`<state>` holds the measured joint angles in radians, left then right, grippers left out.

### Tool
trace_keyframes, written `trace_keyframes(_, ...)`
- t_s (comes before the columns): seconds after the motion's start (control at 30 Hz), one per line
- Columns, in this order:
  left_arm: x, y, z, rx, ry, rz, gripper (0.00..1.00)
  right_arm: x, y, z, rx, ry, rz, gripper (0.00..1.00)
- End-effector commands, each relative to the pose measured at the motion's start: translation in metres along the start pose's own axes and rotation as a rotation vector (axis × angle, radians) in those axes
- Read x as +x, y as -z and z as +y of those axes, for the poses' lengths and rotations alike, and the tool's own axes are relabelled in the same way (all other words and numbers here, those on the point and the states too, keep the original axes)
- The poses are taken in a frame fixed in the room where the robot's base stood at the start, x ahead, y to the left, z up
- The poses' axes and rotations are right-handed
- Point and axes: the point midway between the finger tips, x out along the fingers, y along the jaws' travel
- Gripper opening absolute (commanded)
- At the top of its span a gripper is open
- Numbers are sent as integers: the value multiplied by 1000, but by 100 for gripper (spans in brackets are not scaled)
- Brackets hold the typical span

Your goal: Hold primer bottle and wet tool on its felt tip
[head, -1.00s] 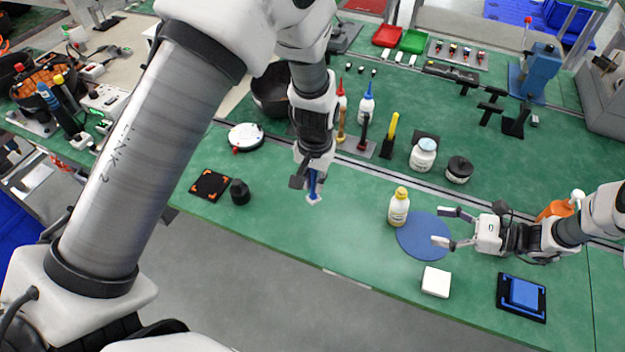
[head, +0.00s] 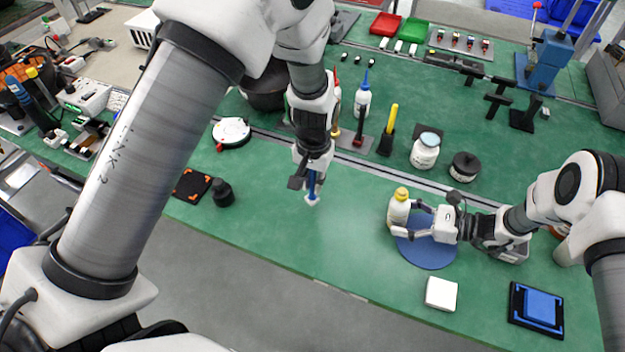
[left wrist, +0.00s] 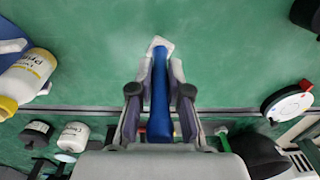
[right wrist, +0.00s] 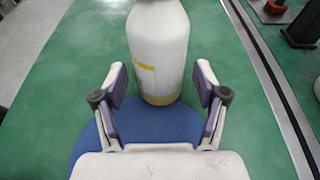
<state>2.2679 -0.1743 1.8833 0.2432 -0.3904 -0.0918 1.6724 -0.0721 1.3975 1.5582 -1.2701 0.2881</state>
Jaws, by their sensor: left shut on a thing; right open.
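The primer bottle (head: 398,211), white with a yellow cap, stands upright at the left edge of a round blue mat (head: 428,255). My right gripper (head: 411,220) is open, its fingers close to the bottle's right side. In the right wrist view the bottle (right wrist: 158,50) stands between and just beyond the open fingers (right wrist: 160,80), with no clear contact. My left gripper (head: 312,172) is shut on the blue tool, whose white square end (head: 312,200) points down over the bench, left of the bottle. The left wrist view shows the blue handle (left wrist: 160,108) between the fingers.
A white block (head: 441,293) lies in front of the mat, and a blue pad on a black tray (head: 537,306) lies to its right. A white jar (head: 425,151) and a dark jar (head: 465,167) stand behind. The bench between tool and bottle is clear.

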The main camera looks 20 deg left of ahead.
Motion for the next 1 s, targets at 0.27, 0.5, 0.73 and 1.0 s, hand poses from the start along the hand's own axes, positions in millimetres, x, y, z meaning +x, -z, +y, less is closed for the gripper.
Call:
trace_keyframes(0.27,2,0,0,0,0,1,0,8,-1,0,0,0,0,72)
trace_keyframes(0.5,2,0,0,0,0,0,0,8,-1,0,-1,0,0,29)
trace_keyframes(0.73,2,0,0,0,0,0,0,8,-1,0,-1,0,0,29)
trace_keyframes(1.0,2,0,0,0,0,0,0,8,-1,0,-1,0,0,29)
